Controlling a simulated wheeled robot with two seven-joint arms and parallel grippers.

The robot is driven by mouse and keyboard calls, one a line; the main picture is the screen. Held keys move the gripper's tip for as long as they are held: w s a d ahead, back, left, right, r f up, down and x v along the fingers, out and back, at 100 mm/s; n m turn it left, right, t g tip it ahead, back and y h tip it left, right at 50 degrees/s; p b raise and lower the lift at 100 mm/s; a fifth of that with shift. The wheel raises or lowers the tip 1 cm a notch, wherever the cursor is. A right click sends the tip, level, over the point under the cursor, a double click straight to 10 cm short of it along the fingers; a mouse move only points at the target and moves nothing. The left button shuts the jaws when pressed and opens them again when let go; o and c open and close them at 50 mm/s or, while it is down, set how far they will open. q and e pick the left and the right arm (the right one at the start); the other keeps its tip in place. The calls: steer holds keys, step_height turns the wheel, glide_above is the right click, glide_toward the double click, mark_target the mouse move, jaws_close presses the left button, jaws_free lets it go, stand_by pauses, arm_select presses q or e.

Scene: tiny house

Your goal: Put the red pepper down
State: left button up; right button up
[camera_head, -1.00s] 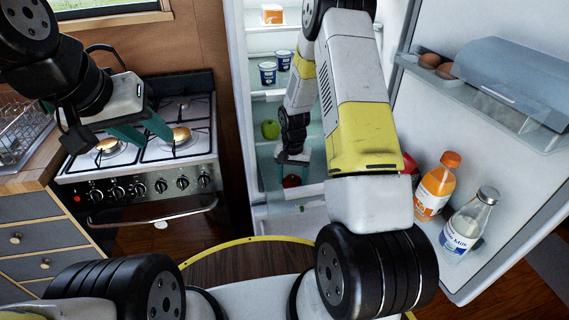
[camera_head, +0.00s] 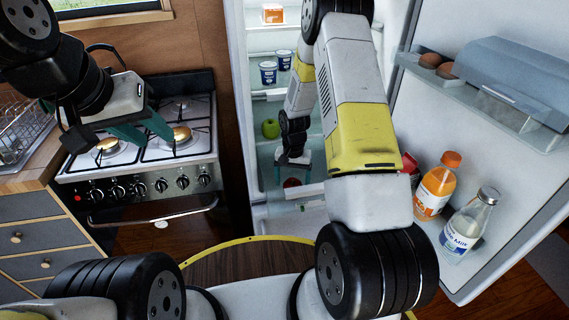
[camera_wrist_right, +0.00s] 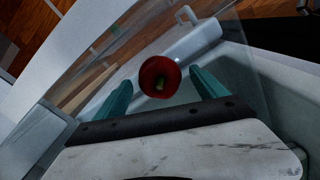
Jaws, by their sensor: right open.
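The red pepper (camera_head: 291,183) is low in the open fridge, partly hidden by my right gripper in the head view. Whether the pepper rests on a surface is hard to tell. My left gripper (camera_head: 148,136) is open and empty in front of the stove.
The fridge (camera_head: 237,100) holds a green apple (camera_head: 270,128) and blue-white cups (camera_head: 268,72). Its open door (camera_head: 425,110) at right carries eggs, an orange juice bottle (camera_head: 437,187) and a milk bottle (camera_head: 469,222). The stove (camera_head: 140,160) stands left.

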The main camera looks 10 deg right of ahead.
steer(key=s+r+n+t+y, duration=0.1)
steer(key=s+r, duration=0.3)
steer(key=r, duration=1.1)
steer(key=s+r+n+t, duration=0.15)
steer(key=s+r, duration=0.25)
steer(key=r, duration=1.1)
steer(key=s+a+r+n+t, duration=0.1)
steer(key=s+r+t, duration=0.1)
steer(key=s+r, duration=0.3)
steer(key=s+a+r+n+t+y, duration=0.1)
steer(key=s+r, duration=0.4)
steer(key=s, duration=0.6)
steer(key=shift+t, duration=0.35)
